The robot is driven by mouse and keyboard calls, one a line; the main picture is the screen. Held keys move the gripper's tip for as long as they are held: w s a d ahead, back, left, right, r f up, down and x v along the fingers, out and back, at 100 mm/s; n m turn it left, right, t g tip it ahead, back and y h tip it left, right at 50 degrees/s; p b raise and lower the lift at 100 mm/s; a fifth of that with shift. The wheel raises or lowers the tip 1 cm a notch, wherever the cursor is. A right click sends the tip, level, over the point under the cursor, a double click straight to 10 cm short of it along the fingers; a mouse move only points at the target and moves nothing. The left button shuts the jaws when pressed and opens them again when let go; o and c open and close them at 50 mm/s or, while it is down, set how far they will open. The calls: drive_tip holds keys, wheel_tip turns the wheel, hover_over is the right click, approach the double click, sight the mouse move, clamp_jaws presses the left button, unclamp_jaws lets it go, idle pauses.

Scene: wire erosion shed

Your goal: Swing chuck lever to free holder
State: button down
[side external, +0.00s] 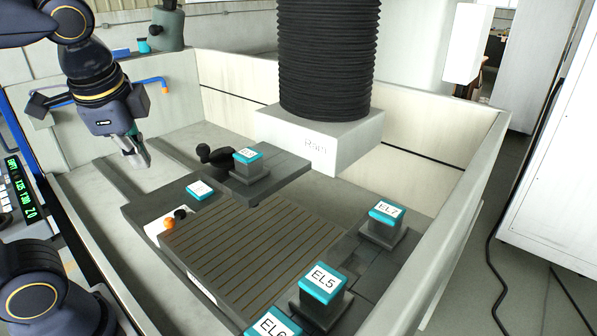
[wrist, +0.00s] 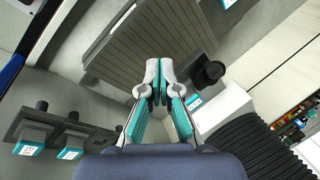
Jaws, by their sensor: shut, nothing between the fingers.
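The lever (side external: 214,156) is black with a round knob and stands at the left of a dark block on the tank's table. A teal-topped holder (side external: 249,157) sits upright on that block, right beside the lever. My gripper (side external: 138,158) is shut and empty, pointing down to the left of the lever and apart from it. In the wrist view, my closed fingertips (wrist: 159,76) are left of the black lever knob (wrist: 210,72). The teal holder (wrist: 194,102) shows there just below the knob, partly behind the right finger. The lever's pivot is not clear.
The white Ram block (side external: 325,142) hangs over the tank, close right of the holder. Teal holders EL7 (side external: 387,211), EL5 (side external: 323,283) and EL6 (side external: 272,323) stand along the right and front. A slatted plate (side external: 245,245) fills the middle. Pale walls enclose the tank.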

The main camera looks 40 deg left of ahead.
drive_tip(key=w+d+r+m+g+y, duration=0.25)
drive_tip(key=w+r+m+y, duration=0.2)
drive_tip(key=w+m, duration=0.4)
drive_tip(key=w+d+f+m+y, duration=0.1)
drive_tip(key=w+d+f+m, duration=0.1)
drive_tip(key=w+d, duration=0.4)
drive_tip(key=shift+d+f, duration=0.25)
drive_tip(key=shift+f, duration=0.4)
drive_tip(key=shift+y, duration=0.25)
